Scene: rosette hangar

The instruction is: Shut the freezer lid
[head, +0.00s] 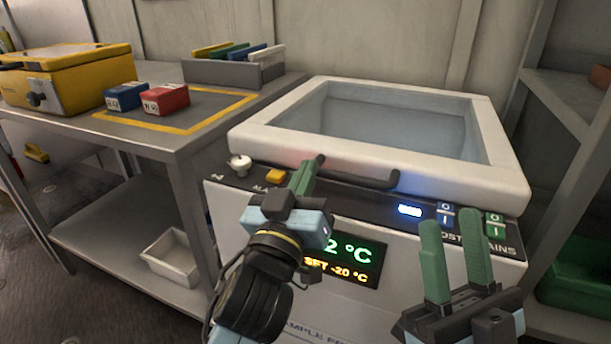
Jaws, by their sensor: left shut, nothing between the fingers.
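The freezer (225,215) is a white chest with a dark control strip along its front. Its lid (262,138) is a thick white frame lying low and flat on top, with a grey-blue recessed middle. I see no clear gap along its front edge, and cannot tell whether glass fills the frame. A dark bar handle (365,181) runs along the lid's front. My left gripper (306,168) is shut and empty at the handle's left end; I cannot tell whether it touches. My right gripper (453,225) is open and empty, in front of the strip's right end.
The strip carries a white knob (239,165), a yellow button (275,176) and switches (445,213). A metal bench (190,143) at left holds a yellow case (70,75), blue and red boxes and a rack (225,75). A shelf unit (560,100) stands close at right.

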